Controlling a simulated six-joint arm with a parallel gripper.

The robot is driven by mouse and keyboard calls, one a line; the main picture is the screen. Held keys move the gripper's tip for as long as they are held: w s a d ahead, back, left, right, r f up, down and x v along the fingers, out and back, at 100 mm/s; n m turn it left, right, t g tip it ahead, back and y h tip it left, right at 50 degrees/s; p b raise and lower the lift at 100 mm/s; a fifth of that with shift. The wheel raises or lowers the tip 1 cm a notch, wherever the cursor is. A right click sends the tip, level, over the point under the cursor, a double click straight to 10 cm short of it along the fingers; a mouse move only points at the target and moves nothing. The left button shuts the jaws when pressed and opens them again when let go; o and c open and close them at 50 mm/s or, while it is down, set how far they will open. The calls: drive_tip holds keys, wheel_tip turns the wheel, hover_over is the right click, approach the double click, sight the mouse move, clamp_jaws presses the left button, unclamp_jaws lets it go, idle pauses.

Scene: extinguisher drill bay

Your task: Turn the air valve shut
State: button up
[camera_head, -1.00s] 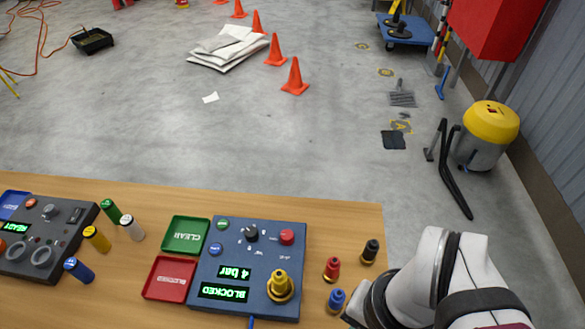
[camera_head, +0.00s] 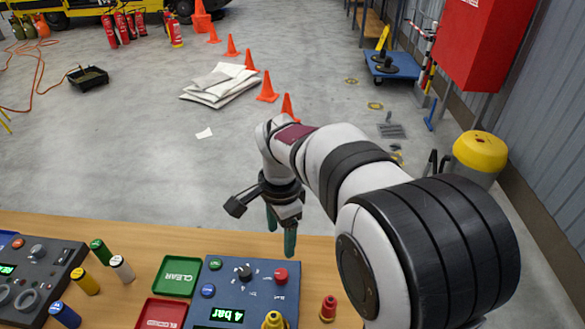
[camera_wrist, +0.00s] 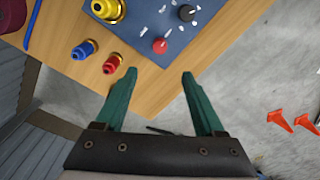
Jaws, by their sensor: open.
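The blue control panel (camera_head: 213,292) lies on the wooden table, with a black pointer knob (camera_head: 244,271) and a red knob (camera_head: 281,276) on its far part. The labels are too small to read, so I cannot tell which one is the air valve. My gripper (camera_head: 281,243) is open and empty above the table's far edge, behind the red knob. In the wrist view, the green fingers (camera_wrist: 158,73) are spread, with the red knob (camera_wrist: 160,45) just beyond the gap between their tips. The black knob (camera_wrist: 187,13) shows farther off. The gripper touches neither knob.
The panel's display (camera_head: 227,314) reads 4 bar. A yellow fitting (camera_head: 275,320) stands on the panel. A red plug (camera_head: 328,308) and a blue plug (camera_wrist: 83,49) stand beside it. Green (camera_head: 176,275) and red (camera_head: 161,313) trays lie to its left. Another control box (camera_head: 40,268) is farther left.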

sight(281, 274)
drive_tip(key=f, duration=1.5)
drive_tip(key=shift+w+a+f, duration=0.15)
drive_tip(key=shift+w+f, duration=0.05)
drive_tip(key=shift+w, duration=0.1)
clamp_jaws()
